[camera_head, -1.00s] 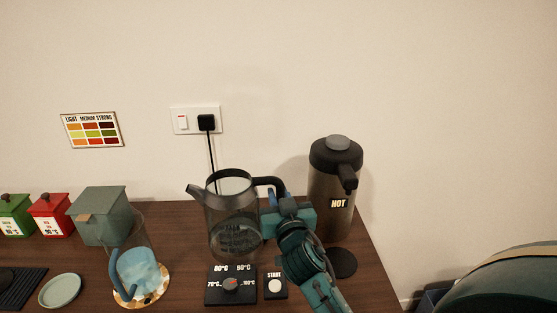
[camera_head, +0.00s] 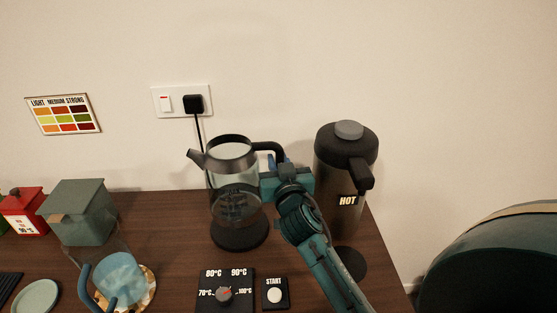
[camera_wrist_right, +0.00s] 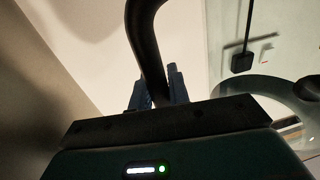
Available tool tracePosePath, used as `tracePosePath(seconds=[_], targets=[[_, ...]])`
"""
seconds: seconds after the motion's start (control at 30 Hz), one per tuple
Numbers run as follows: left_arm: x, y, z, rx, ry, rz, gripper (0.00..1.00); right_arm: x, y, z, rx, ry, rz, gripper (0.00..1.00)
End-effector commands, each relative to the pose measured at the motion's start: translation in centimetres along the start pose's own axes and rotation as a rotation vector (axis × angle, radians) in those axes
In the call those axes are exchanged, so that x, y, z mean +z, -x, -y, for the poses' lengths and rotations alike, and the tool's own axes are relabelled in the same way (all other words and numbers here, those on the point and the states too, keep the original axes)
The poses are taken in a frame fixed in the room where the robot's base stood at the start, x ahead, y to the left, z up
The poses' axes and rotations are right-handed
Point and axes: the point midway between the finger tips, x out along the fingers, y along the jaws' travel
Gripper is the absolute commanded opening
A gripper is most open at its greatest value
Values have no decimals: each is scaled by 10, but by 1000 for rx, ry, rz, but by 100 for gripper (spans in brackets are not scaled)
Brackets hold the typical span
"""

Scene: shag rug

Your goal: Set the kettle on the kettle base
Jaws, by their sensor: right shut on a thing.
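The kettle (camera_head: 232,180) is clear glass with a dark rim, a spout pointing left and a black handle (camera_head: 268,147) on its right. My right gripper (camera_head: 273,166) is shut on this handle. In the right wrist view the dark handle (camera_wrist_right: 145,45) runs between the blue fingers of the gripper (camera_wrist_right: 155,92). The kettle is upright. The kettle base (camera_head: 238,238) is a black disc on the table, showing just below the kettle's bottom. The kettle covers its rear part. I cannot tell whether the two touch. My left gripper is not in view.
A tall HOT dispenser (camera_head: 343,195) stands close right of my right gripper. A temperature dial panel (camera_head: 210,303) and START button (camera_head: 275,294) lie in front. A cord hangs behind the kettle.

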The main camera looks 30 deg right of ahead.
Motion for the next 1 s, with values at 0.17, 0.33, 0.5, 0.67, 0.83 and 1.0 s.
tracePosePath(seconds=[0.17,0.33,0.5,0.67,0.83,1.0], targets=[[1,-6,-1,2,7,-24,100,17,0,0,-3,-7,-7,0],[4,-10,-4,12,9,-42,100,33,0,0,-3,-6,-8,0],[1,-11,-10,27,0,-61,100,41,0,0,-3,-7,-8,0],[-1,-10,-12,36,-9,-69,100,42,0,0,-3,-7,-8,0],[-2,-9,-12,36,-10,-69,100,41,0,0,-3,-7,-8,0],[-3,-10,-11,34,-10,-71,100,41,0,0,-3,-7,-8,0]])
